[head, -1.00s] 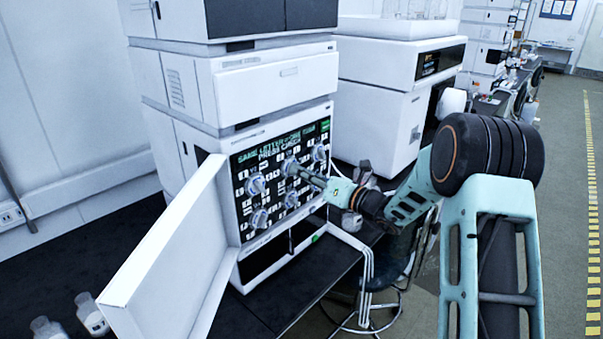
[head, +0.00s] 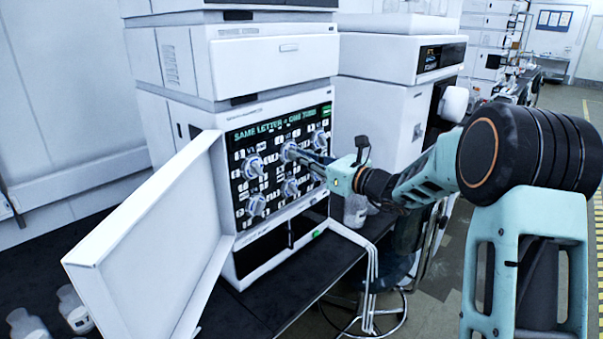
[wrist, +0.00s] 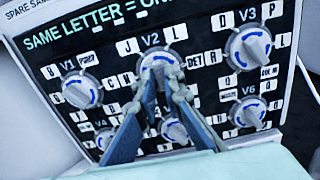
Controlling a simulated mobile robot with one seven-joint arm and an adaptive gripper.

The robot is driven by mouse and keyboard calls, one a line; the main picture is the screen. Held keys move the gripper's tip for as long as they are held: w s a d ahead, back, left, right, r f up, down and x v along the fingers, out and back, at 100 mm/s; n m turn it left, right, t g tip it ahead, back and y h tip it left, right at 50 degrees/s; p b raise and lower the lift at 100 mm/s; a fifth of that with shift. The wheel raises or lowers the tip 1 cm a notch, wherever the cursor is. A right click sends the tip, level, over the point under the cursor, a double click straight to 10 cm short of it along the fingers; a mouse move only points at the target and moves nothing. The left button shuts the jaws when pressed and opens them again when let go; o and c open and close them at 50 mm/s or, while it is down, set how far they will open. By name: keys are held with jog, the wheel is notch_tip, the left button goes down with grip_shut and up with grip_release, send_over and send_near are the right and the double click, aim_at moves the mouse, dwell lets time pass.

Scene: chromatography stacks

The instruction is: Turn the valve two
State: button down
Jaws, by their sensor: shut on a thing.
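The valve two knob, marked V2 (wrist: 160,66), is a round white dial with a blue mark, in the top middle of a black panel of labelled valves. It also shows in the head view (head: 289,151). My gripper (wrist: 162,84) has its two blue fingers closed around the lower part of this knob, one on each side. In the head view my gripper (head: 298,156) reaches the panel from the right. The fingers partly hide the V2 dial and its lower labels.
Knobs V1 (wrist: 82,90) and V3 (wrist: 249,47) flank V2. V5 (wrist: 174,130) sits close below, between the fingers. An open white door (head: 150,235) stands left of the panel. Small bottles (head: 75,310) stand at the front left of the black bench (head: 255,308).

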jog(key=n+b, duration=0.5)
jog(key=b, duration=0.3)
jog(key=shift+f+n+b, duration=0.1)
jog(key=shift+n+b, duration=0.2)
jog(key=shift+n, duration=0.1)
jog(key=c, duration=2)
grip_release()
jog(key=shift+c, duration=0.2)
jog(key=v, duration=1.2)
